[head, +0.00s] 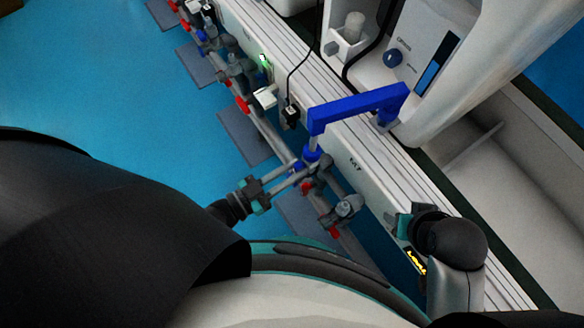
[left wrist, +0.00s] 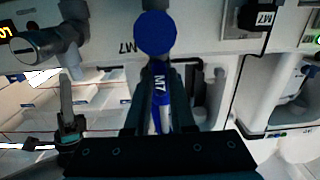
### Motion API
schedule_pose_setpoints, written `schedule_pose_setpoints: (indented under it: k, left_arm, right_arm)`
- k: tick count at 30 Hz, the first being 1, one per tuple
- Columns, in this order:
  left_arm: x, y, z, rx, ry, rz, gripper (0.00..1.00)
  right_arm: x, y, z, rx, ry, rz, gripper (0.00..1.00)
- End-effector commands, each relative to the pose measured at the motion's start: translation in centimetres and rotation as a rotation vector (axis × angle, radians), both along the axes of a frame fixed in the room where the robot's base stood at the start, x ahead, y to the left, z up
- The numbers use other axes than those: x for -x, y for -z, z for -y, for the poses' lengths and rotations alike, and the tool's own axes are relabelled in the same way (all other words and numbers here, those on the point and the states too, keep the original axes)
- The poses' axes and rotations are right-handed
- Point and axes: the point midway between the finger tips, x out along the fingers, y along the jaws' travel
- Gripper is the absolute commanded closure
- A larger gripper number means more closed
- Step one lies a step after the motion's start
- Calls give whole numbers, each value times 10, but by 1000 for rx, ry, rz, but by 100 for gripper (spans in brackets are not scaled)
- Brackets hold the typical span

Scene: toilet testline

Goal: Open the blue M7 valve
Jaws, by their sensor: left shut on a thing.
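The blue M7 valve (head: 311,155) sits on the pipe line beside the white bench, by an M7 label. My left gripper (head: 300,172) reaches it from the lower left, with its fingers at the blue part. In the left wrist view, a blue handle marked M7 (left wrist: 158,82) lies between the two dark fingers (left wrist: 160,100), and the gripper is shut on it. A round blue part (left wrist: 155,33) shows just beyond the fingertips. The fingers hide part of the handle. My right gripper is not clearly seen.
A thick blue bar (head: 355,108) runs above the valve to the white toilet unit (head: 440,60). Several red-handled valves (head: 243,104) line the pipe, with black cables nearby. The blue floor (head: 120,95) at the left is mostly clear.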

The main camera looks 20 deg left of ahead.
Motion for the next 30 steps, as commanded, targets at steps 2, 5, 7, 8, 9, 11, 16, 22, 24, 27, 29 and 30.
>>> schedule_pose_setpoints:
  k: [2,5,7,8,9,11,16,22,24,27,29,30]
  left_arm:
    - [1,2,-2,2,-2,-8,100]
    - [1,2,-2,3,-2,-10,100]
    - [1,2,-2,3,-2,-10,100]
    - [1,2,-1,3,-2,-10,100]
    - [1,2,-1,3,-2,-10,100]
    - [1,2,-1,3,-2,-10,100]
    - [1,1,-1,3,-1,-7,60]
    - [0,1,0,3,-1,-5,48]
    - [0,1,0,3,0,-4,48]
    - [1,0,-1,3,0,-5,48]
    - [3,1,-3,2,0,-5,48]
    - [6,1,-5,2,0,-5,48]
  right_arm:
    - [0,0,0,0,0,0,50]
    - [0,0,0,0,0,0,50]
    - [0,0,0,0,0,0,50]
    - [0,0,0,0,0,0,50]
    - [0,0,0,0,0,0,50]
    - [0,0,0,0,0,0,50]
    - [0,0,0,-1,0,0,50]
    - [0,0,0,-1,0,0,50]
    - [0,0,0,-1,0,0,50]
    - [0,0,0,-1,0,0,50]
    - [0,0,0,-1,0,0,50]
    - [0,-1,0,-1,0,0,50]
